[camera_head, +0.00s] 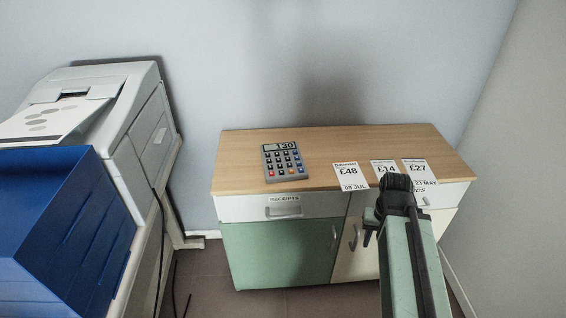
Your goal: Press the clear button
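A dark grey calculator (265,164) lies on the wooden top of a low cabinet, left of its middle. Its display reads 130. Below the display are rows of small keys, mostly dark, with some coloured ones at the edges. The key labels are too small to read, so I cannot tell which one is the clear button. My pale green arm rises at the lower right, in front of the cabinet, to a dark joint. It is well to the right of the calculator and apart from it. I cannot make out my gripper's fingers.
The cabinet top (236,150) also holds three price slips, £48 (350,176), £14 (385,168) and £27 (418,171). A drawer labelled RECEIPTS (240,208) is shut below the calculator. A printer (125,118) and a blue tray unit (60,215) stand at left. Walls close the back and right.

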